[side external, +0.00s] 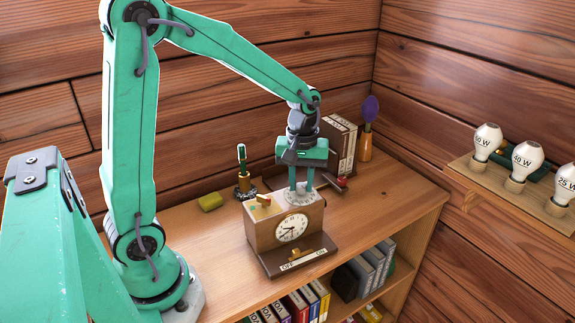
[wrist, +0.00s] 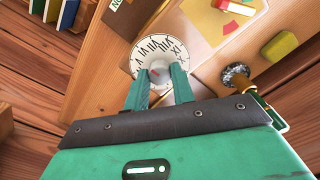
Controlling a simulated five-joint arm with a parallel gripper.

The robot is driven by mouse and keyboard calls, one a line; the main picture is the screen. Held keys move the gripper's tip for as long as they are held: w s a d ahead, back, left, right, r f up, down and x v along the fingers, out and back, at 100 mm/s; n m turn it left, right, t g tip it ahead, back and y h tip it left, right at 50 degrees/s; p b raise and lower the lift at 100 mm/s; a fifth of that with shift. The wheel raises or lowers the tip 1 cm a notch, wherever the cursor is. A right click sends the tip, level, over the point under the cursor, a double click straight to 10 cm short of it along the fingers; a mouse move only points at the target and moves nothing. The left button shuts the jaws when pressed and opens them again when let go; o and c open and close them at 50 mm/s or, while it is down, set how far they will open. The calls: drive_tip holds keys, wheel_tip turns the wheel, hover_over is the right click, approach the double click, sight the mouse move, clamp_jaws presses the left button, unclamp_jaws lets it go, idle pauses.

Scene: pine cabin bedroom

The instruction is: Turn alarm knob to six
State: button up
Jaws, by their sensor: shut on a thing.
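The alarm clock (side external: 266,236) is a wooden box with a white clock face (side external: 291,228) on its front. On its top is a round white dial (wrist: 146,48) with black Roman numerals, also seen in the side external view (side external: 300,199). The pale knob (wrist: 158,72) stands at the dial's middle; a small reddish mark shows on it. My gripper (wrist: 160,76) points down from above the clock, also in the side external view (side external: 301,188). Its two green fingers are shut on the knob, one on each side. Which numeral the knob points to I cannot tell; the fingers hide the dial's near part.
An OFF/ON strip (side external: 303,261) runs along the clock's front base. Books (side external: 340,142) and an orange vase (side external: 365,145) are behind right.

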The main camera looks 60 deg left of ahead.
sight(301, 186)
drive_tip(key=o, duration=1)
drive_tip(key=shift+r, duration=0.1)
drive_tip(key=shift+r, duration=3.85)
